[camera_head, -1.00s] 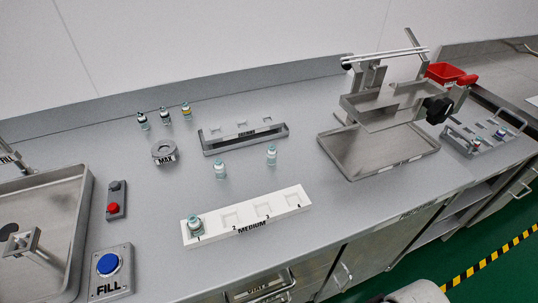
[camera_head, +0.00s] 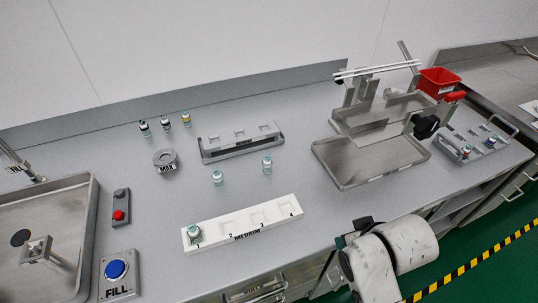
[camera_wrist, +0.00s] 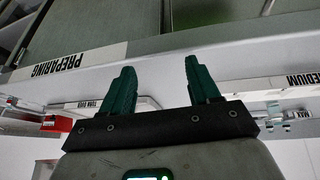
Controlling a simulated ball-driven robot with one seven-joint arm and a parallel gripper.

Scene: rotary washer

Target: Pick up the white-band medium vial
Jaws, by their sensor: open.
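One teal-capped vial (camera_head: 194,231) stands in slot 1 of the white MEDIUM rack (camera_head: 213,236). Two similar pale vials stand on the open counter behind the rack, one to the left (camera_head: 217,178) and one to the right (camera_head: 267,165). Three small vials stand at the back left: two with dark tops (camera_head: 144,129) (camera_head: 165,124) and one with a yellow band (camera_head: 186,118). The bands are too small to tell which vial is the white-band one. My gripper (camera_wrist: 160,66) is open and empty in the wrist view, its green fingers apart, with no vial near them.
A second rack (camera_head: 240,146) stands behind the loose vials, beside a round MAX fixture (camera_head: 166,158). A metal tray (camera_head: 365,160) with a raised stand is to the right, then a vial carrier (camera_head: 476,145) and a red bin (camera_head: 438,82). A FILL button (camera_head: 116,269) is front left.

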